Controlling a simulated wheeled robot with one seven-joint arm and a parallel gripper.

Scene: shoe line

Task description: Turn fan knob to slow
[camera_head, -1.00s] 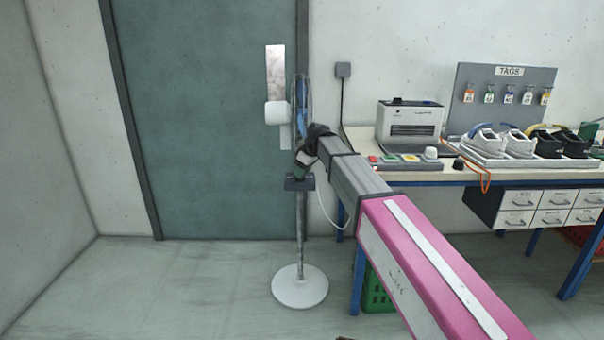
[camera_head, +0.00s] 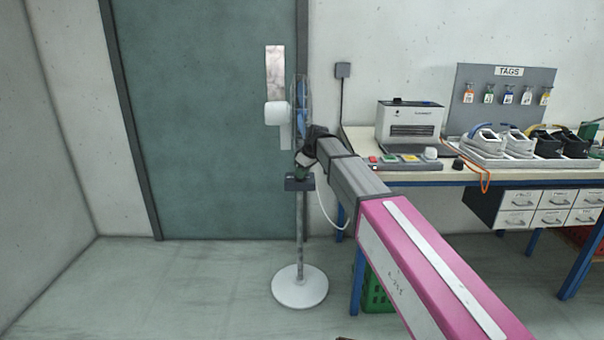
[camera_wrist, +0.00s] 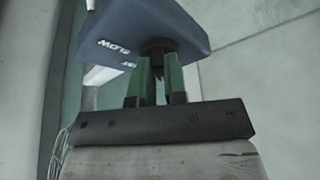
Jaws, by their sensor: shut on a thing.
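A standing fan has a white motor housing (camera_head: 277,113), a blue-bladed head seen edge-on, and a round white base (camera_head: 299,287). Its dark control box (camera_head: 299,184) sits on the pole; in the wrist view the box (camera_wrist: 135,25) is blue-grey with the word SLOW and part of another label. My gripper (camera_wrist: 160,72) has green fingers, shut on a small dark knob (camera_wrist: 158,46) at the box's face. The fingers hide much of the knob, so I cannot tell its setting. In the head view my gripper (camera_head: 303,172) is at the box, partly hidden by my wrist.
A workbench (camera_head: 460,178) stands to the right with a grey-white machine (camera_head: 409,125), shoes on a tray and a tag board (camera_head: 500,85). A green crate (camera_head: 376,292) is below it. A cable hangs beside the pole. The floor at left is clear.

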